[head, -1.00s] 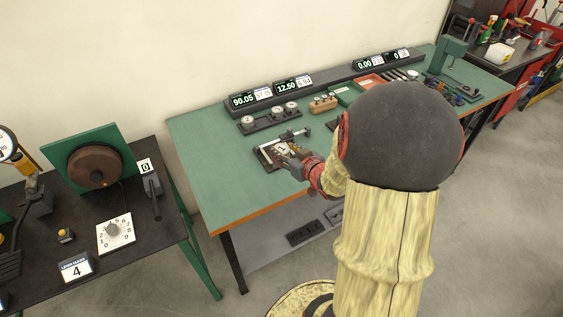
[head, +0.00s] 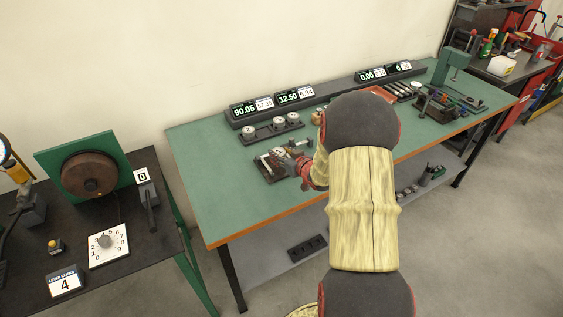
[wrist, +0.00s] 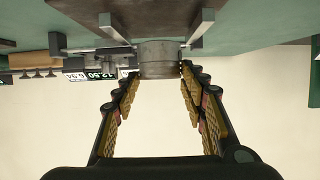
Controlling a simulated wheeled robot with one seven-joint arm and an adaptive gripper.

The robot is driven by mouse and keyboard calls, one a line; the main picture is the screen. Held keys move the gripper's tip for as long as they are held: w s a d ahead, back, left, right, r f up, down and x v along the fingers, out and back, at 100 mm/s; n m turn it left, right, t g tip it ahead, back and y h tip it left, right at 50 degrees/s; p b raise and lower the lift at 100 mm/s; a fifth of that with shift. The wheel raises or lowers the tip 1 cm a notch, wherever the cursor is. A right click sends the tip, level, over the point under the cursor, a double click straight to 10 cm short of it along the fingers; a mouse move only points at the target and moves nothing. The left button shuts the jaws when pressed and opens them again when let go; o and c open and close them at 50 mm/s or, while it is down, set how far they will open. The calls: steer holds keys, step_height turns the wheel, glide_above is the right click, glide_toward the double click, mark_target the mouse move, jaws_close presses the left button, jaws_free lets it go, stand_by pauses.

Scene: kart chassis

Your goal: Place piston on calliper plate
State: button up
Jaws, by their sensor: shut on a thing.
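My gripper (wrist: 158,78) is shut on a short grey metal cylinder, the piston (wrist: 158,58), at its fingertips in the wrist view. That view is upside down. In the head view my gripper (head: 297,168) is at the right side of the calliper plate (head: 267,173) on the green bench. The piston is too small to make out there.
A dark holder with several round gauge pieces (head: 271,129) stands behind the plate on the green bench (head: 215,185). Digital readouts (head: 270,103) line the back. A red tray (head: 380,93) and tools are to the right. The bench's left part is clear.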

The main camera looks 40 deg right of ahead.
steer(key=shift+f+b, duration=0.55)
steer(key=shift+f, duration=0.95)
steer(key=shift+f, duration=0.1)
steer(key=shift+f, duration=0.15)
steer(key=o, duration=1.3)
steer(key=shift+c, duration=0.2)
